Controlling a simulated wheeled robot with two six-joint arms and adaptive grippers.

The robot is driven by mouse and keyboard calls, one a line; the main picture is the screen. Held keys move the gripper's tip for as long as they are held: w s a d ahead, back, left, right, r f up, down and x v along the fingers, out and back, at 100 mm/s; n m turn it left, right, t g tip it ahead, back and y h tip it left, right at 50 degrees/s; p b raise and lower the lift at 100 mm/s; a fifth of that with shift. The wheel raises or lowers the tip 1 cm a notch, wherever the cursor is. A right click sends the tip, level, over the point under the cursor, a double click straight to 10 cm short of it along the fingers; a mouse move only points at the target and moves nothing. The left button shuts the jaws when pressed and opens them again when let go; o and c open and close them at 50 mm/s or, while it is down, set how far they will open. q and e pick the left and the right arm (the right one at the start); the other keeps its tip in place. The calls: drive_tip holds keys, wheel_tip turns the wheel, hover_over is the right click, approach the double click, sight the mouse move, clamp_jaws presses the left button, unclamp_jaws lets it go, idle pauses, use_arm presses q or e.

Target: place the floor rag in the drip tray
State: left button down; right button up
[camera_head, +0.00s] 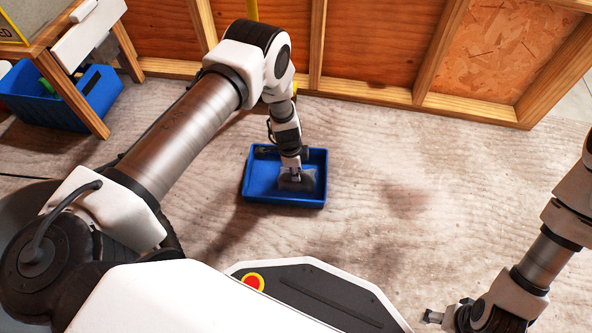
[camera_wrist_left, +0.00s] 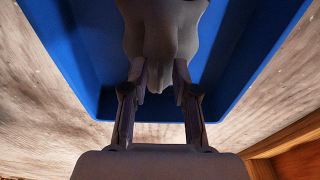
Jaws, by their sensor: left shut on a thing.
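The blue drip tray (camera_head: 258,190) lies on the floor in the middle of the head view. It also fills much of the left wrist view (camera_wrist_left: 238,70). My left gripper (camera_head: 296,174) points down inside the tray's outline. In the left wrist view its two fingers (camera_wrist_left: 160,78) are closed on a bunched part of the grey floor rag (camera_wrist_left: 165,28). In the head view the rag (camera_head: 296,185) shows below the fingers, over the tray's bottom. I cannot tell whether it touches the bottom. My right gripper (camera_head: 433,316) is at the lower right, away from the tray.
A wooden bench (camera_head: 75,85) stands at the upper left with a blue bin (camera_head: 95,90) under it. A wooden stud wall (camera_head: 375,85) runs along the back. The plywood floor (camera_head: 400,160) right of the tray is clear.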

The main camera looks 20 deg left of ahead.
use_arm(q)
drive_tip(key=c, duration=0.9)
unclamp_jaws()
wheel_tip(320, 180, up, 12)
drive_tip(key=a+p, duration=0.1)
drive_tip(key=p, duration=0.5)
drive_tip(key=s+r+n, duration=0.2)
drive_tip(key=s+n, duration=0.5)
drive_tip(key=s, duration=0.7)
drive_tip(key=s+r+n+y, duration=0.1)
drive_tip(key=s+n, duration=0.6)
drive_tip(key=s, duration=0.7)
drive_tip(key=shift+a+r, duration=0.45)
drive_tip(key=shift+r, duration=0.05)
drive_tip(key=shift+s, duration=0.1)
